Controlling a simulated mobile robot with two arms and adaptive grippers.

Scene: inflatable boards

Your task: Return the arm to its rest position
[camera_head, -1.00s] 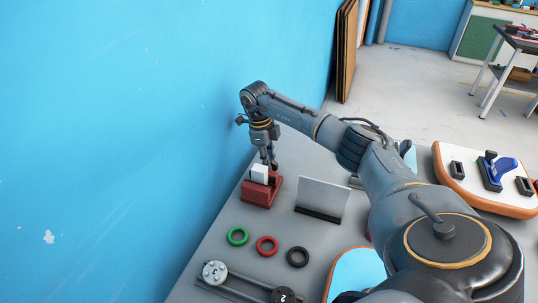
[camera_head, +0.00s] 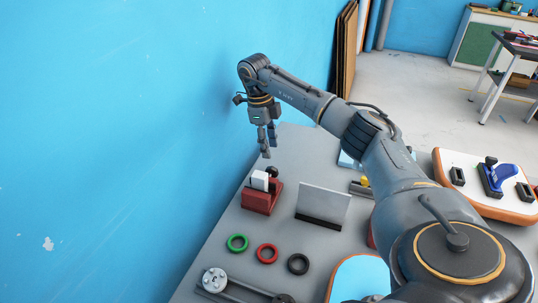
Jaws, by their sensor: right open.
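My right arm reaches across the table from the lower right. Its right gripper (camera_head: 267,149) points down, open and empty. In the picture it hangs just above and behind a red block holder (camera_head: 261,198), apart from it. A white piece (camera_head: 260,180) and a dark round piece sit in the top of the holder. My left gripper does not show.
The grey table (camera_head: 225,272) holds a metal plate (camera_head: 324,204) and green (camera_head: 237,243), red (camera_head: 267,253) and black (camera_head: 298,264) rings. A pulley rail (camera_head: 214,280) lies at the front. Orange-edged boards (camera_head: 452,183) are at the right. A blue wall (camera_head: 130,130) borders the left.

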